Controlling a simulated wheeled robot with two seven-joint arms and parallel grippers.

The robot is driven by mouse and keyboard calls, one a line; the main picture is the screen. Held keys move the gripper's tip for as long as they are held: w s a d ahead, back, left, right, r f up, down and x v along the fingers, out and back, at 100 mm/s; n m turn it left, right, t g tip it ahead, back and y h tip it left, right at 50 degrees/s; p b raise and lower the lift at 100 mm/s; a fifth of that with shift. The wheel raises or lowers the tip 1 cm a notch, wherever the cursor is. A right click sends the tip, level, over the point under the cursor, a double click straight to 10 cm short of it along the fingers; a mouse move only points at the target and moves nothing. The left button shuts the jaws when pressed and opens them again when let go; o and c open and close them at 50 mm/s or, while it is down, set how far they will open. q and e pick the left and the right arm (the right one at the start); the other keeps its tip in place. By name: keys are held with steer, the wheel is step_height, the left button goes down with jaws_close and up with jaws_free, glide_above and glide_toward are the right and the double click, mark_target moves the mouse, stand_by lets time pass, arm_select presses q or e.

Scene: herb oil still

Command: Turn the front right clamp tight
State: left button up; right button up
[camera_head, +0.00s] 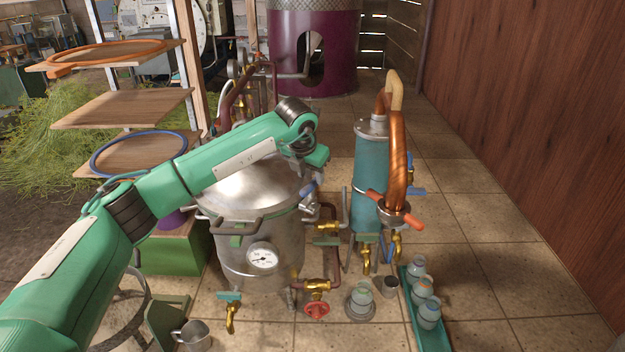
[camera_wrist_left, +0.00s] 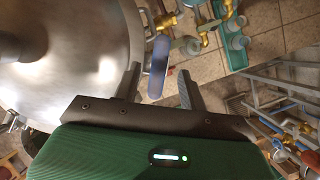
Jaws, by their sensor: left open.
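The steel still pot (camera_head: 262,240) stands in the middle of the head view, its domed lid (camera_head: 250,188) partly behind my left arm. A clamp with a blue handle (camera_head: 308,188) sits at the right of the lid's rim. In the left wrist view the blue handle (camera_wrist_left: 158,60) stands between the two fingers of my left gripper (camera_wrist_left: 156,75), with visible gaps on both sides. The gripper is open. In the head view my left gripper (camera_head: 316,156) is just above the handle; its fingertips are hard to make out. My right gripper is not in view.
A teal condenser (camera_head: 369,180) with a copper pipe and orange handle (camera_head: 396,210) stands close on the right. A green tray (camera_head: 428,330) of jars, a red valve wheel (camera_head: 317,310) and a metal mug (camera_head: 193,335) are low in front. Tiled floor at right is clear.

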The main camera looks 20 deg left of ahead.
mark_target(313, 181)
arm_select(q)
steer(key=p+x, duration=0.1)
steer(key=x, duration=0.3)
steer(key=shift+w+f, duration=0.1)
steer(key=shift+f, duration=0.05)
steer(key=shift+w+f, duration=0.2)
steer(key=shift+f, duration=0.45)
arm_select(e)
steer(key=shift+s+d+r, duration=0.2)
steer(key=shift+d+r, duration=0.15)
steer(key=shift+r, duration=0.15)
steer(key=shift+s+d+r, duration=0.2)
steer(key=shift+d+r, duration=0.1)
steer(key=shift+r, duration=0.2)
arm_select(q)
jaws_close()
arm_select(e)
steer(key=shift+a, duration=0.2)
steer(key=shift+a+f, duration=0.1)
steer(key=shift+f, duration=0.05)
